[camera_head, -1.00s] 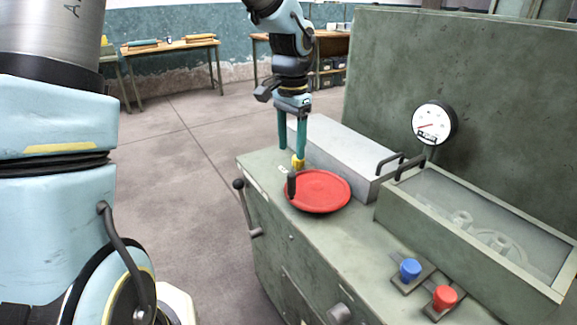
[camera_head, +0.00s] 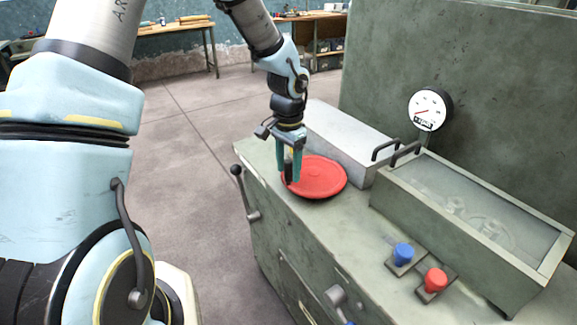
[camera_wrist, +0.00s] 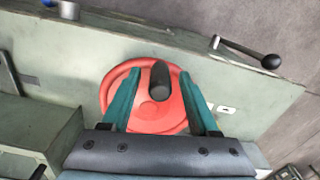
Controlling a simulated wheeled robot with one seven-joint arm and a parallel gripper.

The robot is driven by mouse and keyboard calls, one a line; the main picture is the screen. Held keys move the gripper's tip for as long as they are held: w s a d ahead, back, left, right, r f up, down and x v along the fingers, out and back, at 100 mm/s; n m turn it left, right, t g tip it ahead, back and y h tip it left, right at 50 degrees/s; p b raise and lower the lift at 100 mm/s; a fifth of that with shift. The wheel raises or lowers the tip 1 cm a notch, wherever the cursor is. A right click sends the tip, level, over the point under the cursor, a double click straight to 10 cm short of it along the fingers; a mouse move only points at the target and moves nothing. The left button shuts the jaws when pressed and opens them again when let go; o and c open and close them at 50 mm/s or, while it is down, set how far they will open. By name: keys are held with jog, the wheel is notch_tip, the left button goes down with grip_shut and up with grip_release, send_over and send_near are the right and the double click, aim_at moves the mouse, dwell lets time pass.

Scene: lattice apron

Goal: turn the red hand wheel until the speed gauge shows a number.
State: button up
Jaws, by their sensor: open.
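The red hand wheel (camera_head: 320,178) lies flat on top of the green machine cabinet. It also shows in the wrist view (camera_wrist: 148,116), with its upright dark handle (camera_wrist: 160,80) near the rim. My gripper (camera_head: 290,180) points down over the wheel's left edge. In the wrist view its two teal fingers (camera_wrist: 158,92) are open and stand to either side of the handle, apart from it. The round white speed gauge (camera_head: 429,109) stands at the back of the cabinet. Its red needle points to the lower left; the dial markings are too small to read.
A grey metal box (camera_head: 345,140) sits just behind the wheel. A glass-topped case (camera_head: 470,220) stands to the right. A blue knob (camera_head: 403,253) and a red knob (camera_head: 435,280) are near the front. A black-knobbed lever (camera_head: 245,190) is on the cabinet's left side.

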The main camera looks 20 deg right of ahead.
grip_shut()
dwell(0.4)
dwell(0.9)
